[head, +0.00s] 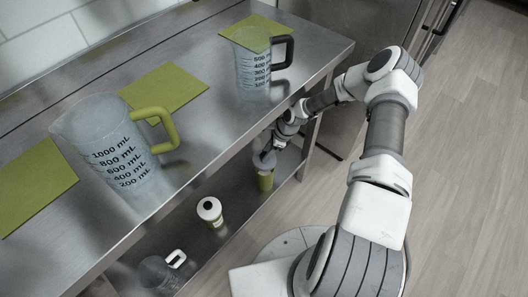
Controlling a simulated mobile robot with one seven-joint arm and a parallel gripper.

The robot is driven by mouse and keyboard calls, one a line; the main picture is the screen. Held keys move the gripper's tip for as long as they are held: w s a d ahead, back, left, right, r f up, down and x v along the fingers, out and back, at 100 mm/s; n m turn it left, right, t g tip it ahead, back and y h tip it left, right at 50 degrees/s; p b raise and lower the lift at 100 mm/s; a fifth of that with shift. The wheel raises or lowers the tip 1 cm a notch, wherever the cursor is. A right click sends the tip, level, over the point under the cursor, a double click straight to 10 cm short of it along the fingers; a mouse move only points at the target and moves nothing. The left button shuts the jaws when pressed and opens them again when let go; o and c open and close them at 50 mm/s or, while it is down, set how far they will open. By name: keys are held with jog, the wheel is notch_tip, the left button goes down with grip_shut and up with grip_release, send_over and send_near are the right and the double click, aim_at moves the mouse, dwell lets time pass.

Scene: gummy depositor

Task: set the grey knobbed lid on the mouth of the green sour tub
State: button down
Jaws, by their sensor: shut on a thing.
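The green sour tub (266,181) stands upright on the lower shelf, near its right end, in the head view. The grey lid (263,160) is at the top of the tub, over its mouth. From this angle I cannot tell whether it rests on the rim or hangs just above it. My gripper (268,152) reaches in under the edge of the upper table and is shut on the grey lid from above. The fingers are small and dark here, and the lid's knob is hidden by them.

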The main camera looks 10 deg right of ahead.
jog(key=shift+w+d, duration=0.2)
jog(key=shift+w, duration=0.35)
notch_tip(320, 180, down, 6)
jog(key=b, duration=0.4)
dwell(0.3)
jog(key=shift+f+b, duration=0.2)
jog(key=shift+b, duration=0.15)
dwell(0.7)
jog(key=shift+f, duration=0.3)
jog(key=shift+c, duration=2)
grip_release()
